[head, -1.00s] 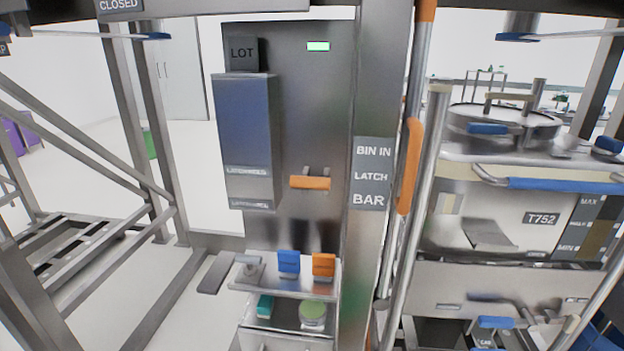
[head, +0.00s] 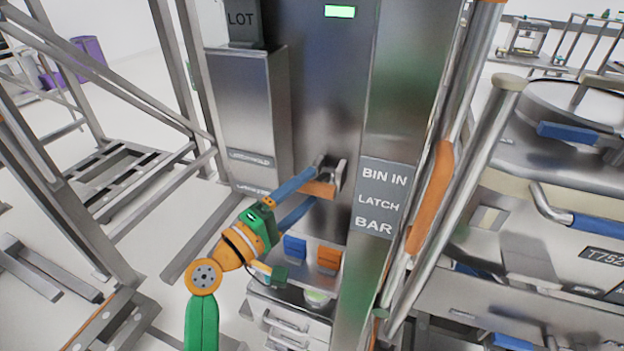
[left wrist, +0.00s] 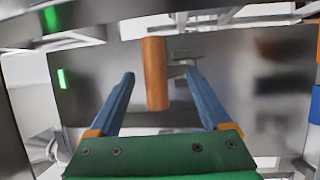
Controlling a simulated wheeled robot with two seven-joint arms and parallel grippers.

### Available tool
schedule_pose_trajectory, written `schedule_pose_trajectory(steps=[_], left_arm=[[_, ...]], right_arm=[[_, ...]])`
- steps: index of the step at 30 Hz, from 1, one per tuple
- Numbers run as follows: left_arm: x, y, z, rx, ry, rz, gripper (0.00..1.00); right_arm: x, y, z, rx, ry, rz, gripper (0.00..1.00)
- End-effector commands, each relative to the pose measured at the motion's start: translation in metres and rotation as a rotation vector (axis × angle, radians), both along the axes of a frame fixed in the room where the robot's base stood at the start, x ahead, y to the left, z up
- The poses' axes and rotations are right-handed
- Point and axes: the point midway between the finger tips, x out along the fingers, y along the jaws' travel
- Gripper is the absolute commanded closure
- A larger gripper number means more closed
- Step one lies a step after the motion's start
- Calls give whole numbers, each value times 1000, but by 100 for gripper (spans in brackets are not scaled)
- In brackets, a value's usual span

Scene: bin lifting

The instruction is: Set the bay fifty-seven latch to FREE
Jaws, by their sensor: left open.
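The latch is a short orange handle (head: 320,188) on a dark bracket, on the grey metal post panel (head: 325,90). In the left wrist view the orange handle (left wrist: 155,72) stands between my two blue fingers. My left gripper (head: 314,184) is open, with its fingertips around the handle, one above and one below in the head view. It also shows in the left wrist view (left wrist: 160,75), with gaps on both sides of the handle; I see no contact. No bay number is readable. My right gripper is out of view.
A sign reading BIN IN, LATCH, BAR (head: 381,198) is right of the handle. A green lamp (head: 340,11) glows above. A long orange grip (head: 430,196) runs along a steel bar further right. A blue block (head: 295,247) and orange block (head: 328,258) sit below.

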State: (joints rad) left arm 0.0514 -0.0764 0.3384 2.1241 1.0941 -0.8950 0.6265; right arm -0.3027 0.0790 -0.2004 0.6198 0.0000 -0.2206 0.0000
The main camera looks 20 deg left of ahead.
Motion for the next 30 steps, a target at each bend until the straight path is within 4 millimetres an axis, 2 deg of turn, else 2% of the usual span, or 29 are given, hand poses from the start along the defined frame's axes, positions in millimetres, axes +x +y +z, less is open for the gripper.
schedule_pose_trajectory(steps=[3, 10, 11, 18, 19, 20, 27, 30], left_arm=[[10, -5, 2, 1, 1, -2, 18], [12, -6, 0, 4, 1, -1, 18], [12, -6, 0, 4, 1, -1, 23], [12, -6, 0, 4, 1, -1, 88], [12, -6, 0, 4, 1, -1, 96], [12, -6, 0, 4, 1, 0, 100], [12, -6, 0, 3, -3, 0, 100], [12, -6, -3, 3, -13, 0, 100]], right_arm=[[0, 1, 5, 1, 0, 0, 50], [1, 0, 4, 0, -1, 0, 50], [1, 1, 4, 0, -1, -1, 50], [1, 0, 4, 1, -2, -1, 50], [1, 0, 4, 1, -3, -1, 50], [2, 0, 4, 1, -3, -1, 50], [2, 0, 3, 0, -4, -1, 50], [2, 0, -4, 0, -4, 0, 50]])
